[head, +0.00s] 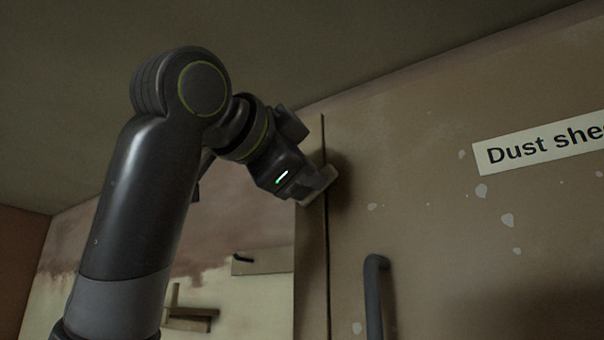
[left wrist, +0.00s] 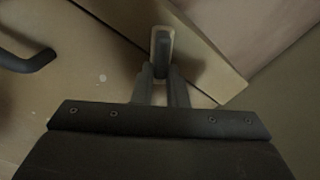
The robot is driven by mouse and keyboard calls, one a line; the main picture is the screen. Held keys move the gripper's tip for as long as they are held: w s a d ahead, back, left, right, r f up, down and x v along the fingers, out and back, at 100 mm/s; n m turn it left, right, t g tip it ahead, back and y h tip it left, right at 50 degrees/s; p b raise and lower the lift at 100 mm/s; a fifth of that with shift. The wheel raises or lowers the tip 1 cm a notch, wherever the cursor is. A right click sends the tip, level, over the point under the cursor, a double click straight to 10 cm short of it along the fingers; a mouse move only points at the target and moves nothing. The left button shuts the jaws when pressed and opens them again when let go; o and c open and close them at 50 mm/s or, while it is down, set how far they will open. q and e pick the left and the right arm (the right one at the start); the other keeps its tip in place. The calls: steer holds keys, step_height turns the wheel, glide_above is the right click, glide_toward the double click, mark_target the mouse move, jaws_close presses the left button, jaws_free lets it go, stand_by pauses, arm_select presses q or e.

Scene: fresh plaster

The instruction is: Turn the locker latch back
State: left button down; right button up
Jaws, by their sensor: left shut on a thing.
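The locker (head: 430,230) is a tan panel with pale chips and a label reading "Dust she...", cut off at the right edge of the head view. My left gripper (head: 318,186) is at the locker's left edge, high up. In the left wrist view my left gripper (left wrist: 161,84) is shut on the latch (left wrist: 162,45), a small grey-tan bar at the seam. The fingers cover part of the latch, and in the head view it is mostly hidden by the gripper. My right gripper is not in view.
A dark grey upright handle (head: 374,295) stands out from the locker front, below and right of the gripper; it also shows in the left wrist view (left wrist: 25,62). Wooden pieces (head: 190,318) are on the wall at the lower left. The ceiling (head: 330,40) is above.

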arm_select(q)
steer(key=shift+s+d+f+m+b, duration=0.1)
steer(key=shift+f+m+b, duration=0.2)
steer(key=shift+m, duration=0.75)
steer(key=shift+d+f+m+b, duration=0.1)
steer(key=shift+f+m+b, duration=0.15)
steer(key=shift+m, duration=0.85)
steer(key=shift+s+d+f+m+b, duration=0.1)
steer(key=shift+f+m+b, duration=0.2)
steer(key=shift+m, duration=0.75)
steer(key=shift+f, duration=0.1)
steer(key=c, duration=1.4)
jaws_free()
steer(key=shift+c, duration=0.2)
steer(key=shift+a, duration=0.1)
steer(key=b+v, duration=0.7)
steer(key=v, duration=1)
steer(key=shift+s, duration=0.15)
